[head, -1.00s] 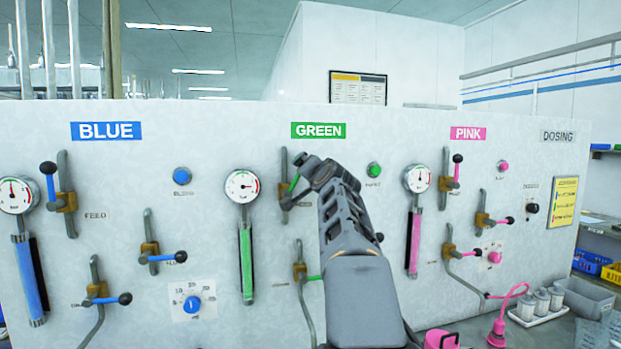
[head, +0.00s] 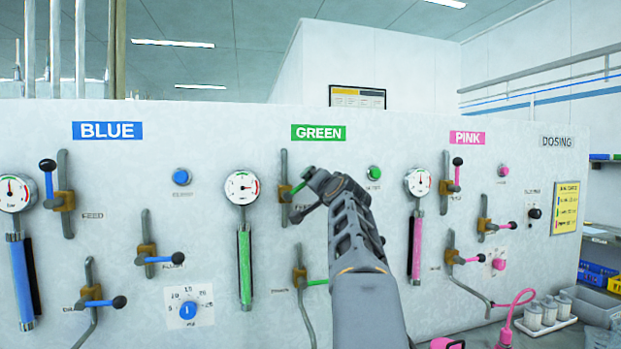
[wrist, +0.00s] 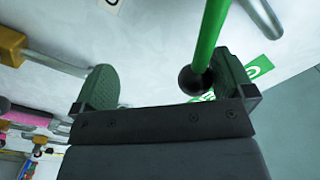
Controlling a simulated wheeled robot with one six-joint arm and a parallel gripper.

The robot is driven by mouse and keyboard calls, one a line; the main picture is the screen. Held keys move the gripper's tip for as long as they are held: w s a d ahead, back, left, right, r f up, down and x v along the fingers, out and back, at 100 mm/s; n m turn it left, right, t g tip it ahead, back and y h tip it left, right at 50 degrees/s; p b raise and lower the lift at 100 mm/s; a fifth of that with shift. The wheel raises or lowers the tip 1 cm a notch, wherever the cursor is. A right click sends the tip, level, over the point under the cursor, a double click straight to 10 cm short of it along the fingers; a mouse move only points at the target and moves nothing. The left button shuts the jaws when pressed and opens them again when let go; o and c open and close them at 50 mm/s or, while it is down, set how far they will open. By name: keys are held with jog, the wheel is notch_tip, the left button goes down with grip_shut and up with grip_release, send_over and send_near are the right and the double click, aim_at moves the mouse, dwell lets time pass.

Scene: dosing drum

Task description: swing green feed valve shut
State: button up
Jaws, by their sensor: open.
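The green feed valve has a brass body (head: 286,190) on a grey upright pipe below the GREEN sign. In the wrist view, the green lever (wrist: 211,35) ends in a black ball knob (wrist: 195,80) between the fingers of my gripper (wrist: 168,80). The jaws are open. The knob is close to or touching the right finger, with a wide gap to the left finger.
A green gauge (head: 242,187) is left of the valve and a green button (head: 375,173) right of it. A lower green valve (head: 299,281) sits beneath, partly beside my arm. Blue valves (head: 64,200) are at left and pink valves (head: 446,187) at right.

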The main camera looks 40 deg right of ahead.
jog(key=shift+s+d+f+b, duration=0.1)
jog(key=shift+d+f+b, duration=0.05)
jog(key=shift+f+b, duration=0.8)
jog(key=shift+d+f+b, duration=0.1)
jog(key=shift+f+b, duration=0.7)
jog(key=shift+f, duration=0.2)
jog(key=shift+w+a+r+p, duration=0.2)
jog(key=shift+a+r+p, duration=0.3)
jog(key=shift+r+p, duration=0.15)
jog(key=b+v, duration=0.4)
jog(key=v, duration=0.5)
jog(key=shift+b, duration=0.4)
